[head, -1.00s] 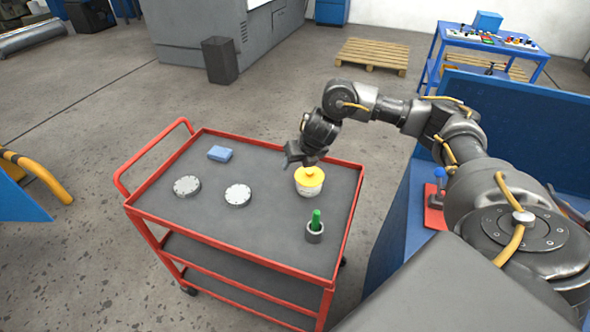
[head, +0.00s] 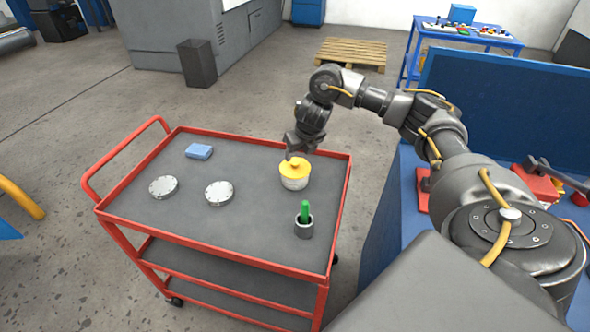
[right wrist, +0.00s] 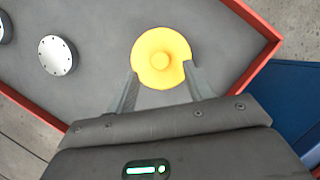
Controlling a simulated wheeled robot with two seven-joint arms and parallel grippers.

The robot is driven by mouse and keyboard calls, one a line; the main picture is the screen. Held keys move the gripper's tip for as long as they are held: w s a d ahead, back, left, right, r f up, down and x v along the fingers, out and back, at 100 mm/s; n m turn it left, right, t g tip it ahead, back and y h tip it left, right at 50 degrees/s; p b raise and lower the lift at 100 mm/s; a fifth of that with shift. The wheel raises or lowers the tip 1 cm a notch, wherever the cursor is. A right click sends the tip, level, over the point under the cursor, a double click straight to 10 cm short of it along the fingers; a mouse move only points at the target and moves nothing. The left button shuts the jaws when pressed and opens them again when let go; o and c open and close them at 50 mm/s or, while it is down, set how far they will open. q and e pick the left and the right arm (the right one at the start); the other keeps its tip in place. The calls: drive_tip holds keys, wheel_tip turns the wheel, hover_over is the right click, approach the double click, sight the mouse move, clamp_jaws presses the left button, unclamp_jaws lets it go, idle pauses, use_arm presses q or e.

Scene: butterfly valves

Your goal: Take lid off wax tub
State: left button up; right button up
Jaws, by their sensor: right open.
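The wax tub (head: 294,182) is a small white tub standing upright on the cart's top tray. Its yellow lid (head: 294,168) with a round knob sits on it; the lid also shows from above in the right wrist view (right wrist: 160,58). My right gripper (head: 292,153) is over the far side of the lid, pointing down. In the right wrist view its open fingers (right wrist: 160,78) reach toward the lid, with the knob beyond and between their tips. The tub body is hidden under the lid there. I cannot tell whether the fingers touch the lid. My left gripper is not in view.
The red-rimmed cart tray (head: 250,232) also holds two grey discs (head: 163,187) (head: 219,193), a blue block (head: 199,152) and a dark cup (head: 303,226) with a green-handled item. A blue bench (head: 500,115) stands on the right.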

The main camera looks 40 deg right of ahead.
sight(295, 162)
drive_tip(key=b+x, duration=0.1)
drive_tip(key=x, duration=0.3)
drive_tip(key=shift+a+f+b, duration=0.15)
drive_tip(key=shift+f+b, duration=0.2)
drive_tip(key=shift+f, duration=0.1)
drive_tip(key=shift+w+f, duration=0.1)
drive_tip(key=shift+f, duration=0.05)
drive_tip(key=shift+c, duration=0.3)
drive_tip(key=c, duration=1)
drive_tip(key=shift+r, duration=0.25)
